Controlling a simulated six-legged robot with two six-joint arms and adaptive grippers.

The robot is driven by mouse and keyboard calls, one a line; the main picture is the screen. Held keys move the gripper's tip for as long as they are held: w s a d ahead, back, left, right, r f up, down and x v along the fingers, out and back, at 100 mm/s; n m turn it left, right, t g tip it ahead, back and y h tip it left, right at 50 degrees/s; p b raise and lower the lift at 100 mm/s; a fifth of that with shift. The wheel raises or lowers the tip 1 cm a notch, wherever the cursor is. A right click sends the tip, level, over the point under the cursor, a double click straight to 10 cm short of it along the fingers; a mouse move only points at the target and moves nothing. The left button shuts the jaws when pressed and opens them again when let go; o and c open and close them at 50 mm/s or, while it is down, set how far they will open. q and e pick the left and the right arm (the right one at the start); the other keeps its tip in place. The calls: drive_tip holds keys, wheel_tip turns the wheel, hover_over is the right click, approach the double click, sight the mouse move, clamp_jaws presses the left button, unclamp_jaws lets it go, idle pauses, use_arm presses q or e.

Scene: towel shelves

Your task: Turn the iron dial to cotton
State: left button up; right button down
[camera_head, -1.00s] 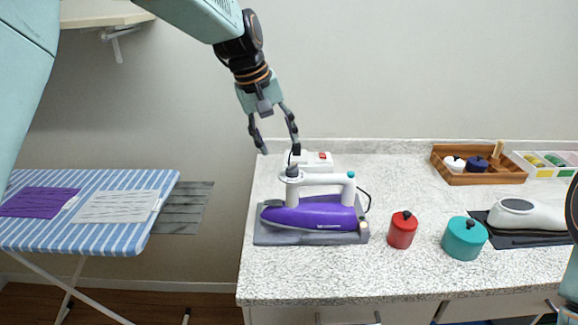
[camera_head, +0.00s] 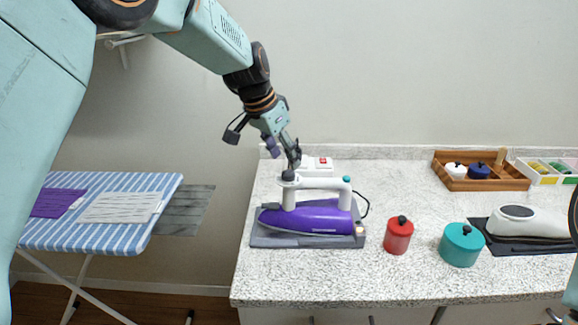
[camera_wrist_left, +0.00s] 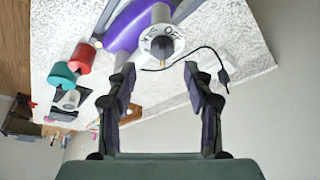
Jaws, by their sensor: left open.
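The purple and white iron (camera_head: 318,217) rests on a grey stand (camera_head: 262,240) on the counter. A dark knob (camera_head: 288,176) tops its left handle post. In the left wrist view, the dial (camera_wrist_left: 162,44) is a pale lettered disc with a grey knob in its middle; the lettering is too small to read surely. My left gripper (camera_head: 293,160) is above and behind the knob, angled down. In the left wrist view, its open fingers (camera_wrist_left: 158,74) point at the dial with nothing between them, apart from it. My right gripper is not in view.
A red canister (camera_head: 398,236) and teal pot (camera_head: 461,245) stand right of the iron. A white box (camera_head: 318,163) and black cord (camera_head: 365,204) lie behind it. A wooden tray (camera_head: 484,184) sits back right. A striped ironing board (camera_head: 95,235) is at left.

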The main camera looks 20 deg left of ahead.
sight(289, 170)
use_arm(q)
drive_tip(key=x, duration=0.1)
drive_tip(key=a+x, duration=0.1)
drive_tip(key=x, duration=0.1)
drive_tip(key=shift+w+d+f, duration=0.1)
drive_tip(key=shift+f, duration=0.2)
drive_tip(key=shift+d+f, duration=0.25)
drive_tip(key=shift+d, duration=0.2)
drive_tip(key=shift+a, duration=0.3)
drive_tip(key=c, duration=0.5)
drive_tip(key=shift+d, duration=0.25)
drive_tip(key=c, duration=0.4)
drive_tip(key=shift+w+a, duration=0.1)
clamp_jaws()
